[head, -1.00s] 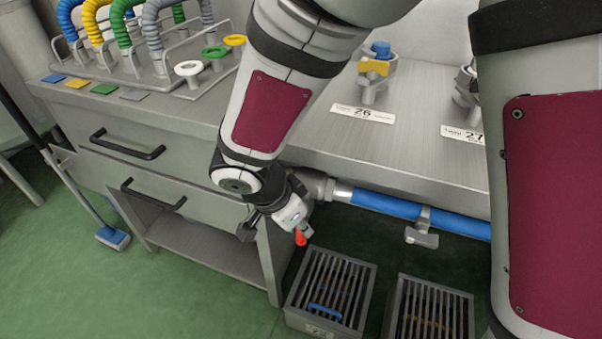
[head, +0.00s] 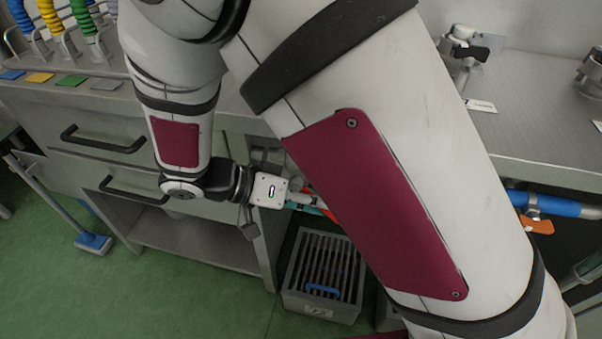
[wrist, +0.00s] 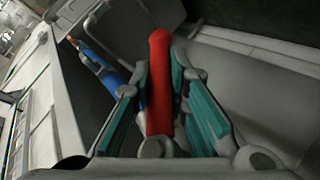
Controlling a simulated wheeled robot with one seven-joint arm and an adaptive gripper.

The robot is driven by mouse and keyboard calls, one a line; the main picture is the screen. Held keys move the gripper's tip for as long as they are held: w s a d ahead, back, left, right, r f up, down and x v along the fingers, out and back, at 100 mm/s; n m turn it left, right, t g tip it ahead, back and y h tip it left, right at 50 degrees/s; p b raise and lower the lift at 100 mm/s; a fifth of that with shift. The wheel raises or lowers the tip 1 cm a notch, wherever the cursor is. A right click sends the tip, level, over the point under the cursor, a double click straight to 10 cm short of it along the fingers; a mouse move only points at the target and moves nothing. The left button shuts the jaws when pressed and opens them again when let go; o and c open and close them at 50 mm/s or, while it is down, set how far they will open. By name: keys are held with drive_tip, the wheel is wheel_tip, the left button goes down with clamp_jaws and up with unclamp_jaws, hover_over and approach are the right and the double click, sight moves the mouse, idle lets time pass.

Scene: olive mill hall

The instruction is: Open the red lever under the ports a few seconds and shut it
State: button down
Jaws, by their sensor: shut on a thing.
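The red lever (wrist: 160,85) stands between the two teal-padded fingers of my gripper (wrist: 163,72) in the wrist view. The gripper is shut on it. In the head view my gripper (head: 312,202) points right below the worktop edge. Only a small red part of the lever (head: 331,214) shows at its tip there. My upper arm hides the rest of the lever and the pipe near it. The ports are not clearly seen from here.
A slatted floor box (head: 292,287) stands below the gripper. Drawers with black handles (head: 103,140) are at left. A blue pipe (head: 560,206) with an orange lever (head: 538,225) runs under the worktop at right. A blue-headed broom (head: 93,243) leans at left.

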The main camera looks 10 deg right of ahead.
drive_tip(key=h, duration=0.1)
drive_tip(key=r+n+h+p, duration=0.1)
drive_tip(key=h, duration=0.1)
drive_tip(key=shift+s+d+r, duration=0.15)
drive_tip(key=shift+d+r, duration=0.15)
drive_tip(key=shift+d, duration=0.1)
drive_tip(key=shift+d+r+n+h+p, duration=0.1)
drive_tip(key=shift+r+n+h+p, duration=0.2)
drive_tip(key=shift+h, duration=0.5)
drive_tip(key=shift+d+r+n+h+p, duration=0.1)
drive_tip(key=shift+r+h+p, duration=0.2)
drive_tip(key=shift+h, duration=0.5)
drive_tip(key=shift+r, duration=0.1)
drive_tip(key=c, duration=1.6)
unclamp_jaws()
drive_tip(key=shift+o, duration=0.2)
drive_tip(key=a, duration=1.2)
drive_tip(key=shift+f, duration=0.3)
